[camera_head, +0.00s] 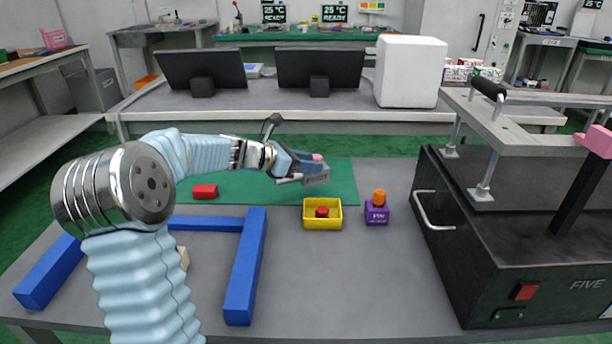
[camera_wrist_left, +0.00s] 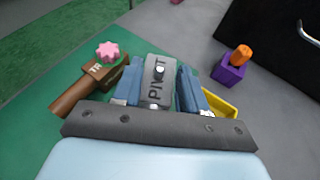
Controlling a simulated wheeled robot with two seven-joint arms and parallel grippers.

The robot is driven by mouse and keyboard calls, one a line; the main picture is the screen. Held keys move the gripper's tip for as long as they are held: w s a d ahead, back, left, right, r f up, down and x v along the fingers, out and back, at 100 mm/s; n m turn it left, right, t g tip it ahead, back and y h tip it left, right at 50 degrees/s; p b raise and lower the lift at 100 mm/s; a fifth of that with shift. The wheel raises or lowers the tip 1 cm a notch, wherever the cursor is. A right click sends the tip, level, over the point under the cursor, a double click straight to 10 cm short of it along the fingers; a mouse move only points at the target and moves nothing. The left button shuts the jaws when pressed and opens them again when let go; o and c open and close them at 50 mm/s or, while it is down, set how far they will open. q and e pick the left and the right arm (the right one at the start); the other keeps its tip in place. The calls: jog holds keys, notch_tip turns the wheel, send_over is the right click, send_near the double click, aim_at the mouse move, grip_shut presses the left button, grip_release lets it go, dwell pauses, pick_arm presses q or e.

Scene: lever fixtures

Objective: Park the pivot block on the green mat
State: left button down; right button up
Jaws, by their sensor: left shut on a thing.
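The pivot block (camera_wrist_left: 158,82) is grey with a "PIVOT" label and a small silver pin on top. In the wrist view it sits between the two blue fingers of my left gripper (camera_wrist_left: 153,88), which is shut on it. In the head view the left gripper (camera_head: 308,170) and the grey block (camera_head: 317,181) are over the right part of the green mat (camera_head: 343,183). I cannot tell whether the block touches the mat. My right gripper is out of view.
A brown piece (camera_wrist_left: 88,83) with a pink knob lies left of the gripper. A yellow tray (camera_head: 310,225) holding a red piece and a purple block (camera_head: 377,214) stand in front of the mat. A red block (camera_head: 204,191), blue bars (camera_head: 246,270) and a large black box (camera_head: 480,240) are around.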

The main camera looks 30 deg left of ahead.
pick_arm(q)
jog(key=shift+w+a+f+b, duration=0.15)
jog(key=shift+f+b, duration=0.05)
jog(key=shift+f, duration=0.8)
jog(key=shift+w+a+f+b, duration=0.1)
jog(key=shift+w+f+b, duration=0.05)
jog(key=shift+f, duration=0.8)
jog(key=c, duration=0.6)
grip_release()
jog(key=shift+f, duration=0.1)
jog(key=shift+r, duration=0.2)
jog(key=v, duration=1.2)
jog(key=shift+f, duration=0.1)
